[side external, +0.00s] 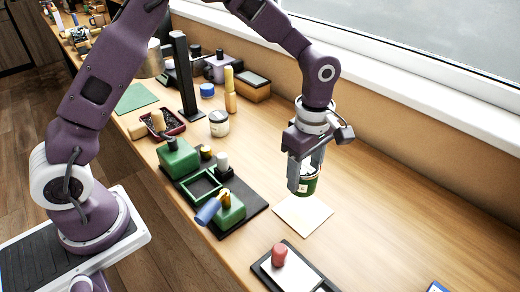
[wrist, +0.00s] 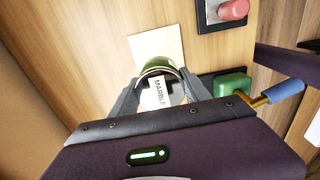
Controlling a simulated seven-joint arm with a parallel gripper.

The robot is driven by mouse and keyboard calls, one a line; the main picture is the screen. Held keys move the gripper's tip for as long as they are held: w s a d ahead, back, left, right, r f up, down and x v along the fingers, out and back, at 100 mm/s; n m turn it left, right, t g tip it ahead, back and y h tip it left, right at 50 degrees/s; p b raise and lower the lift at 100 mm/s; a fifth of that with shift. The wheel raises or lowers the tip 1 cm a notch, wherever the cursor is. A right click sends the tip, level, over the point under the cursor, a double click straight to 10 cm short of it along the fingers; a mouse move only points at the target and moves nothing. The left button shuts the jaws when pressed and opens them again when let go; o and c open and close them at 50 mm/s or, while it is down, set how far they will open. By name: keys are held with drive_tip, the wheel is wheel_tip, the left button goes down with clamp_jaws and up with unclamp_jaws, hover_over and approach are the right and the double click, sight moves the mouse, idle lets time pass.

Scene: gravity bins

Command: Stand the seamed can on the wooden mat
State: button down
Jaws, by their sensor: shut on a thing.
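The seamed can (side external: 311,187) is green with a pale label, which reads "MARBLE" in the wrist view (wrist: 150,71). My gripper (side external: 306,178) is shut on it, one finger on each side, and points down. The can looks about upright. The wooden mat (side external: 302,217) is a pale square on the bench. It also shows in the wrist view (wrist: 155,42), where the can covers its near edge. The can appears to hang just above the mat's back edge in the side view; the exact gap is hard to tell.
A dark tray with a white sheet and a red knob (side external: 279,254) lies near the front. A black board with green blocks (side external: 231,212) and a blue-handled tool (side external: 208,211) stands left of the mat. A white jar (side external: 219,124) stands farther back. The bench right of the mat is clear.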

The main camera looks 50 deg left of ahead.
drive_tip(key=shift+w+d+f, duration=0.1)
drive_tip(key=shift+d, duration=0.6)
drive_tip(key=shift+f, duration=3.05)
drive_tip(key=shift+f, duration=0.45)
drive_tip(key=shift+c, duration=2.2)
unclamp_jaws()
wheel_tip(320, 180, up, 7)
drive_tip(key=shift+r, duration=0.1)
